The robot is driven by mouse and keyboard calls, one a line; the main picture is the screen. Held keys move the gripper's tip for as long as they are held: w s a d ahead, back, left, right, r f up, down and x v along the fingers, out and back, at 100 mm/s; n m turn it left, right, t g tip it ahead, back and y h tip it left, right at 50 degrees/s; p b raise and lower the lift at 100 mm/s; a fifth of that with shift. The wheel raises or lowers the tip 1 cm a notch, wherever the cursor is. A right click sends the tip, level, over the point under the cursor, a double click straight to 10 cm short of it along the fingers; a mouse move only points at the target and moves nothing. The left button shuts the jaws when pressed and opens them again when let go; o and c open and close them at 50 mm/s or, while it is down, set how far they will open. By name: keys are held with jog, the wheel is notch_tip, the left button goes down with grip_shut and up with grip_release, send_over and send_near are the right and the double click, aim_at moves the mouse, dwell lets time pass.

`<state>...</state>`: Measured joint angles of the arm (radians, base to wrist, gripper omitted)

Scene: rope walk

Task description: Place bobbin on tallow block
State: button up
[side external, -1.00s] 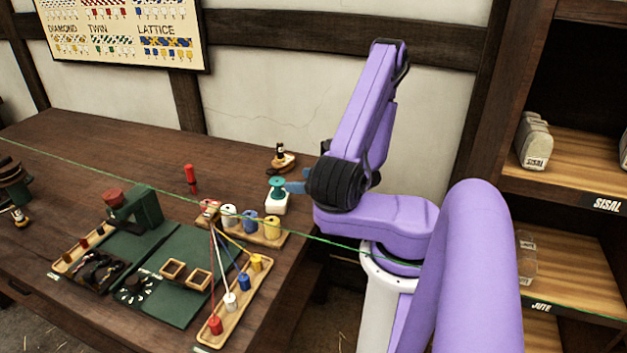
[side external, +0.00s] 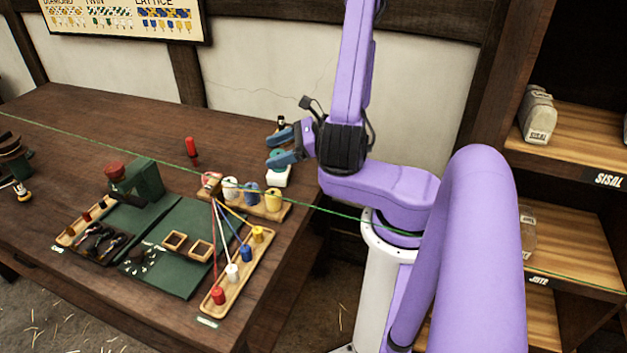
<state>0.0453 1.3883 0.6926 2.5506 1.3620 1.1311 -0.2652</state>
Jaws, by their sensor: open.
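The white tallow block (side external: 278,177) stands near the right end of the workbench. The teal bobbin (side external: 277,154) shows just above the block, upright as far as I can see, and partly hidden by the blue fingers. My gripper (side external: 270,151) is open, with its two blue fingers pointing left at the bobbin's height. In this view the fingers overlap the bobbin, and I cannot tell whether they touch it.
White, blue and yellow spools stand on a wooden rack (side external: 270,214) in front of the block. A red peg (side external: 191,147) stands to the left. A green cord (side external: 130,147) stretches across the bench. A dark object with a wooden base stands behind my gripper.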

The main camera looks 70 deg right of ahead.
jog(key=a+r+n+g+y, duration=0.3)
jog(key=a+n+g+y, duration=0.3)
jog(key=a+n+g, duration=0.55)
jog(key=s+a+r+n+h, duration=0.2)
jog(key=s+n, duration=0.3)
jog(key=n, duration=0.5)
jog(key=s+a+r+n+h, duration=0.2)
jog(key=s+n+h, duration=0.3)
jog(key=n, duration=0.5)
jog(key=s+a+r+n+h, duration=0.2)
jog(key=s+n, duration=0.4)
jog(key=n, duration=0.5)
jog(key=shift+s+a+r+h, duration=0.25)
jog(key=shift+a+h, duration=0.55)
jog(key=shift+a, duration=0.15)
jog(key=shift+g, duration=0.25)
